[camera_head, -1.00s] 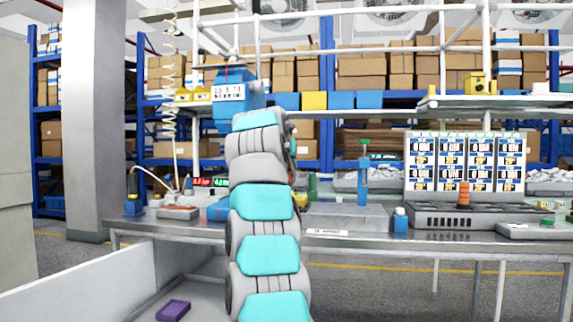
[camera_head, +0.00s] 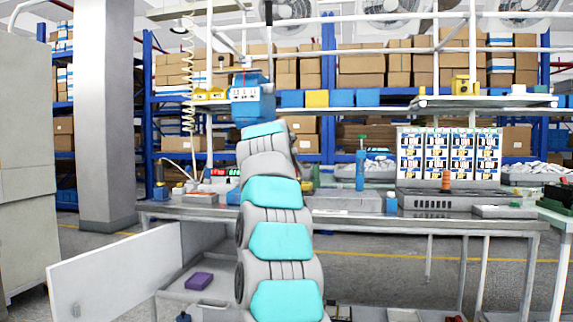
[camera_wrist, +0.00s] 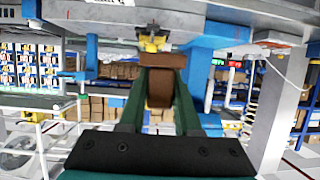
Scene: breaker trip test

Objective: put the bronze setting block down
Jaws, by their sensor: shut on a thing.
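The bronze setting block (camera_wrist: 160,88) shows as a brown piece between the green fingers of my gripper (camera_wrist: 160,72) in the wrist view. My gripper is shut on it and holds it off any surface that I can make out. A yellow thing (camera_wrist: 152,40) shows just beyond the block in that view. In the head view my own arm hides the gripper and the block.
A grey workbench (camera_head: 350,217) crosses the head view. It bears a display panel (camera_head: 448,153), a blue upright tool (camera_head: 360,168) and an orange stack (camera_head: 446,180). A purple block (camera_head: 198,281) lies in an open grey tray below the bench. Loaded shelves stand behind.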

